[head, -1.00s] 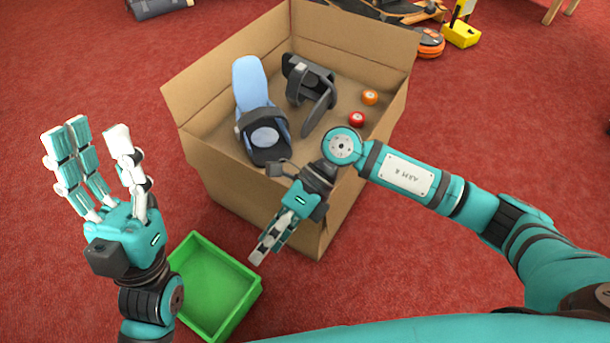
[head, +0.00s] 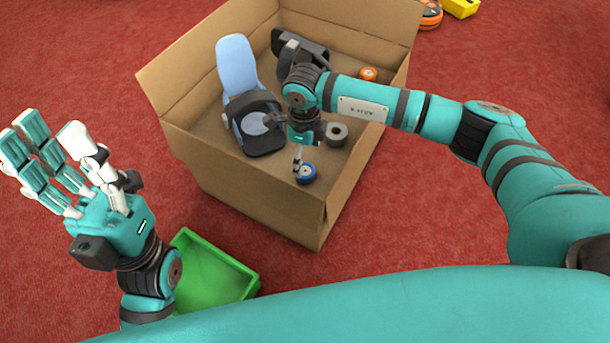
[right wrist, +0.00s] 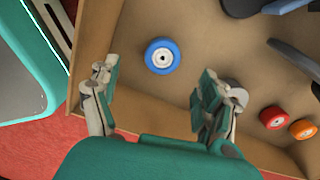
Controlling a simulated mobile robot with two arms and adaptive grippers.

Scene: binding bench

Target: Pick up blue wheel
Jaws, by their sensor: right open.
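The blue wheel (head: 306,174) lies on the floor of the cardboard box (head: 240,190), near its front corner. In the right wrist view the blue wheel (right wrist: 162,56) shows whole, with a white hub, ahead of and between the spread fingers. My right gripper (head: 298,162) is inside the box, close above the wheel. In the right wrist view my right gripper (right wrist: 155,76) is open with nothing between its fingers; contact with the wheel cannot be told. My left gripper (head: 55,150) is open and empty at the far left, outside the box.
A blue and black chair-like object (head: 240,70) and a dark part (head: 300,48) lie in the box. An orange wheel (head: 368,74), a grey wheel (head: 337,134) and a red wheel (right wrist: 273,118) are there too. A green tray (head: 210,275) stands in front of the box.

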